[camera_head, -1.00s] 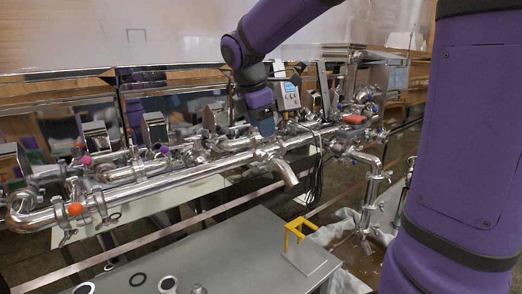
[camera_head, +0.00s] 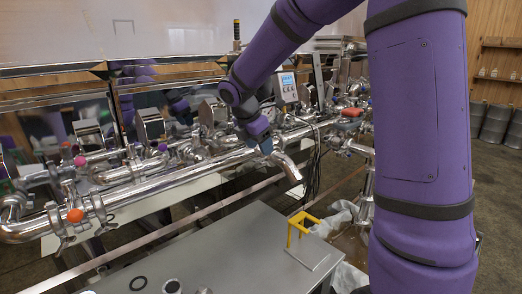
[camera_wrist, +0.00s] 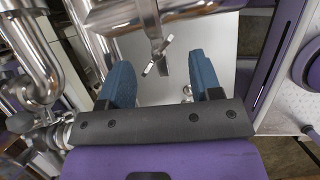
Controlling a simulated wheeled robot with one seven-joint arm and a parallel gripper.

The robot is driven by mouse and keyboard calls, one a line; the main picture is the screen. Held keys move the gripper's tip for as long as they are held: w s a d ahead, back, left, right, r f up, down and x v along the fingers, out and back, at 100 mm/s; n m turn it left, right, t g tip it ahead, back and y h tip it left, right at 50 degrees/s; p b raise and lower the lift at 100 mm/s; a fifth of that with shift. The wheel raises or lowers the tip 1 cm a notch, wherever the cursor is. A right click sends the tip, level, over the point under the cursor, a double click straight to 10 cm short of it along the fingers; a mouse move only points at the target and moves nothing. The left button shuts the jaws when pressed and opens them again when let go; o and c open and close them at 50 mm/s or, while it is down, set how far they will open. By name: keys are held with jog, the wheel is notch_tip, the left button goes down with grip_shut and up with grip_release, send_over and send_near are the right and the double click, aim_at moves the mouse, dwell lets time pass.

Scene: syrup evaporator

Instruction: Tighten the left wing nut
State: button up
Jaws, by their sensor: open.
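A silver wing nut (camera_wrist: 157,57) hangs under a clamp on a steel pipe in the wrist view. It lies ahead of my gripper (camera_wrist: 162,80), roughly between the lines of the two blue fingers and not gripped. The fingers are apart and empty. A second small wing-like metal piece (camera_wrist: 187,92) shows near the right finger. In the head view, my gripper (camera_head: 262,143) is at the pipe beside the downturned spout (camera_head: 288,168), and the nut there is hidden. Other clamps with wing nuts (camera_head: 62,243) hang at the left pipe end. I cannot tell which nut is the left one.
The long steel pipe (camera_head: 175,192) runs beside my gripper. Below is a grey table (camera_head: 235,255) with a yellow stand (camera_head: 300,226) and several rings and small parts. A display box (camera_head: 286,88) and dark cables (camera_head: 313,160) are close to the right.

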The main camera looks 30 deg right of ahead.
jog(key=shift+x, duration=1.05)
grip_shut()
grip_release()
jog(key=shift+r, duration=0.15)
jog(key=v, duration=1)
jog(key=shift+r, duration=0.25)
jog(key=shift+a, duration=0.1)
